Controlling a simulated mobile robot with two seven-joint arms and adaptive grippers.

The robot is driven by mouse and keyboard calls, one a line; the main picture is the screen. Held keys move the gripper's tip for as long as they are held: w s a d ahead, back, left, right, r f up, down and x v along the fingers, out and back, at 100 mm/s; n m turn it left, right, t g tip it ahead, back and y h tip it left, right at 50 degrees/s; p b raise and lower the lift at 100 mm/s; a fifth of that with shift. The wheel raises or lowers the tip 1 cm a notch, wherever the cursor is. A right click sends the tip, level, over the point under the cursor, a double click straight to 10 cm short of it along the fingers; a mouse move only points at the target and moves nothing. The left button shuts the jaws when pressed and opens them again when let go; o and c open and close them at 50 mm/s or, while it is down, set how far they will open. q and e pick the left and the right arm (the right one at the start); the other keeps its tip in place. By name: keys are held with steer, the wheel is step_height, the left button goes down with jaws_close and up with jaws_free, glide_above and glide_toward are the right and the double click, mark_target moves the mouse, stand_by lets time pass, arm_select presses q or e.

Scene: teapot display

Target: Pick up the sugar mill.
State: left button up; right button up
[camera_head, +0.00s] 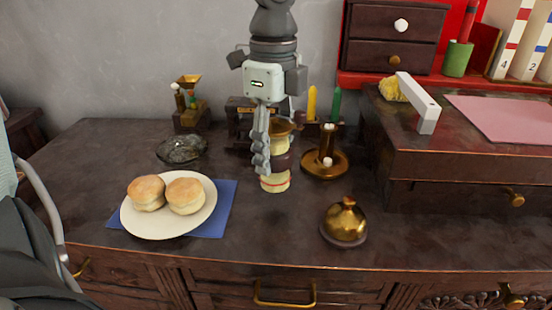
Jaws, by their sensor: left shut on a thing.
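The sugar mill (275,183) is a small cream-coloured cylinder with a dark band, a thin red ring near its base and a brass bowl-shaped top. It stands upright at the middle of the dark wooden cabinet top. My left gripper (268,160) comes down from above, pointing downward, and is shut on the mill. One grey finger lies along the mill's left front side; the other finger is mostly hidden. I cannot tell whether the mill's base touches the wood. My right gripper is not in view.
A white plate (203,222) with two buns sits on a blue napkin (229,195) at left. A brass bell (345,222) stands front right. A brass candlestick (326,150) is close behind right. A glass dish (182,149) lies back left. A raised wooden box (450,150) bounds the right.

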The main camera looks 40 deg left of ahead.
arm_select(q)
steer(key=s+a+r+p, duration=0.2)
steer(key=s+a+r, duration=0.4)
steer(key=s+a, duration=0.1)
steer(key=shift+s+a+r, duration=0.15)
steer(key=shift+s+r, duration=0.1)
steer(key=shift+s, duration=0.6)
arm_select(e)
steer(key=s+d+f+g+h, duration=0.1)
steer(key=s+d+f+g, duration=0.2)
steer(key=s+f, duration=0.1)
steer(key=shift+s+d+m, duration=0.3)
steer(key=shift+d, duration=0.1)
